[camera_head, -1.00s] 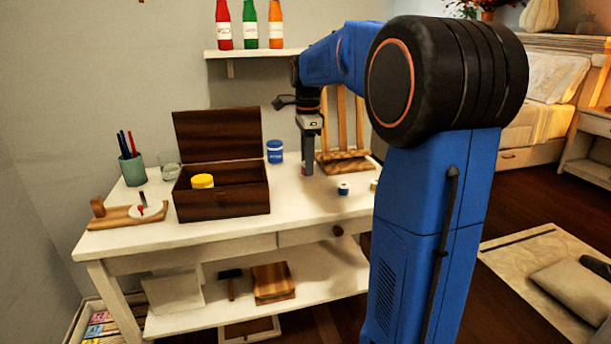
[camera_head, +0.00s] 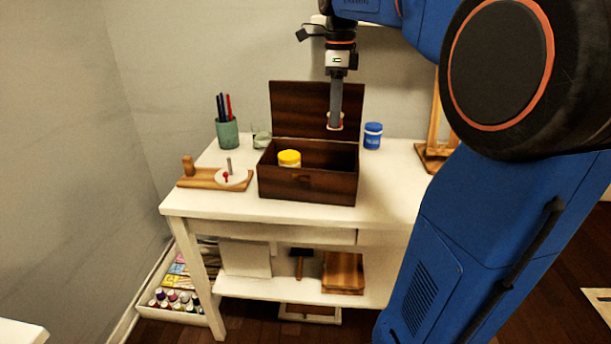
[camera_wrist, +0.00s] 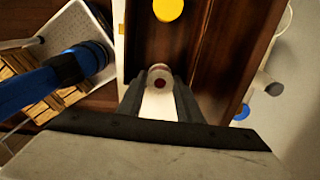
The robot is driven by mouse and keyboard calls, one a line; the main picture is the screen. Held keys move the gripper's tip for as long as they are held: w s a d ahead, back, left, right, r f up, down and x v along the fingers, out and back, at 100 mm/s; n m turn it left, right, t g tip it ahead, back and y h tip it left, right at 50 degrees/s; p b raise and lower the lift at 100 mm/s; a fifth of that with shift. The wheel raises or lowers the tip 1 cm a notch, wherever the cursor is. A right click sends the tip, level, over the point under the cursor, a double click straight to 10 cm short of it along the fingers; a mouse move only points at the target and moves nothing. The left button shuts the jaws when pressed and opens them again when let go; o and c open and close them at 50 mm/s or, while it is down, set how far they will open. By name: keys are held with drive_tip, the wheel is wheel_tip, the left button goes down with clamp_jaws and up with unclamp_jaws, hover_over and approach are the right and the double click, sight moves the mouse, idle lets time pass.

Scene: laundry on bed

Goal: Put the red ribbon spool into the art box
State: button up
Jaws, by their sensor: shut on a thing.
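The art box (camera_head: 308,188) is a dark brown wooden box on the white table, with its lid raised at the back. A yellow-lidded jar (camera_head: 289,158) stands inside its left part. My gripper (camera_head: 336,120) points down above the right part of the box, in front of the raised lid. It is shut on the red ribbon spool (camera_head: 335,122), small with a pale rim. In the wrist view the spool (camera_wrist: 160,76) shows pale with a dark red centre between the fingertips, and the box (camera_wrist: 222,45) lies below it. Most of the spool is hidden by the fingers.
A blue jar (camera_head: 373,136) stands right of the box. A green pen cup (camera_head: 227,134), a glass (camera_head: 261,135) and a wooden board with a round white piece (camera_head: 230,176) are to the left. A wooden easel (camera_head: 435,152) stands at the right. Bare tabletop lies right of the box.

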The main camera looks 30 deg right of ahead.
wheel_tip(320, 180, down, 17)
drive_tip(key=shift+f, duration=0.15)
idle(0.5)
drive_tip(key=shift+f, duration=0.1)
drive_tip(key=o, duration=1)
wheel_tip(320, 180, up, 12)
drive_tip(key=shift+r, duration=0.1)
idle(0.4)
